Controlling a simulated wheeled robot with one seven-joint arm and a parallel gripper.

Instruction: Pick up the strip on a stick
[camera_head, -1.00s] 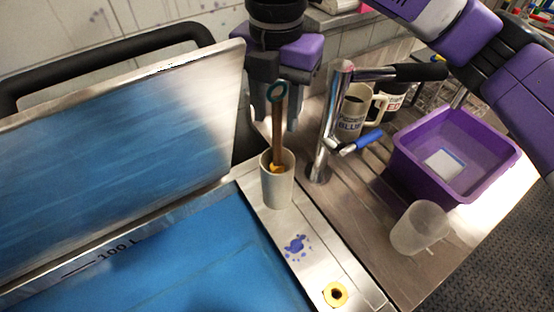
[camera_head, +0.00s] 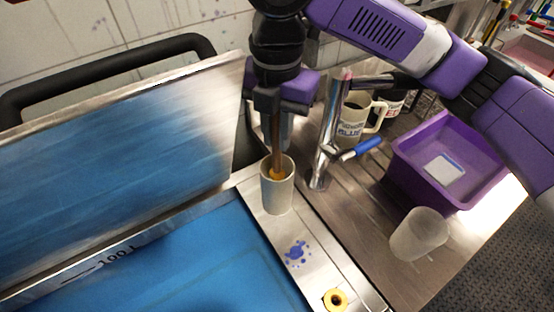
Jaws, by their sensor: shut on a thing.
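The strip on a stick (camera_head: 277,150) stands upright in a pale cup (camera_head: 277,195), its brown shaft rising out of the cup and a yellow part showing low inside the rim. My gripper (camera_head: 276,125) points down above the cup and is shut on the upper part of the stick. The stick's ringed top is hidden by the gripper. The stick's lower end is hidden inside the cup.
A steel tap (camera_head: 325,140) stands just right of the cup. A mug (camera_head: 353,118), a purple tub (camera_head: 400,165) and a translucent beaker (camera_head: 418,234) are further right. An open vat (camera_head: 190,265) of blue liquid lies left, its raised lid (camera_head: 120,150) behind.

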